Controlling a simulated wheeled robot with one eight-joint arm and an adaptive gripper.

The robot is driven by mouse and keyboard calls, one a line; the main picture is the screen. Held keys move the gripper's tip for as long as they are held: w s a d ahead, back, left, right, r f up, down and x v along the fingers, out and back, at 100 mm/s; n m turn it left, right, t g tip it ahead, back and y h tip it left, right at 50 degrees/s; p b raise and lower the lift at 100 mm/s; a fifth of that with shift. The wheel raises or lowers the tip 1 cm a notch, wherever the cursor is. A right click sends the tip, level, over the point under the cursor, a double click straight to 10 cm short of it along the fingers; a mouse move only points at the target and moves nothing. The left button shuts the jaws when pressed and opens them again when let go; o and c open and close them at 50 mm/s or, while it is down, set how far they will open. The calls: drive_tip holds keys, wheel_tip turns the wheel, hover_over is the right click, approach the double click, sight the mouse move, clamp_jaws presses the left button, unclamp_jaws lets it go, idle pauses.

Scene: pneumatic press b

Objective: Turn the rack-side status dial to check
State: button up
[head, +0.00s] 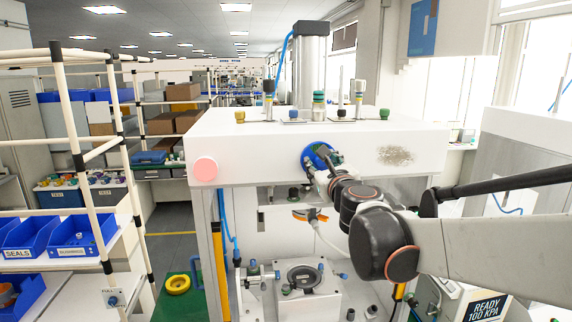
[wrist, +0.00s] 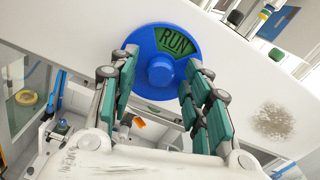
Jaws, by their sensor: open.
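A round blue dial (head: 313,154) is on the front of the white press head. In the wrist view, the dial (wrist: 149,44) has a raised central knob (wrist: 161,71) and a dark green window reading RUN at its upper right. My gripper (head: 322,164) is at the dial, covering part of it in the head view. In the wrist view, my open gripper (wrist: 160,65) has one green-padded finger on each side of the knob, with gaps between. Whether the fingertips touch the dial face is unclear. CHECK is not visible in the window.
A pink round button (head: 205,169) is at the press head's left. A hanging orange-and-grey tool (head: 311,215) and a fixture (head: 305,278) are below. A rack with blue bins (head: 72,236) stands left; a small blue knob (head: 113,301) labelled FULL or PULL is on it.

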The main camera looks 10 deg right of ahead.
drive_tip(key=shift+c, duration=0.3)
clamp_jaws()
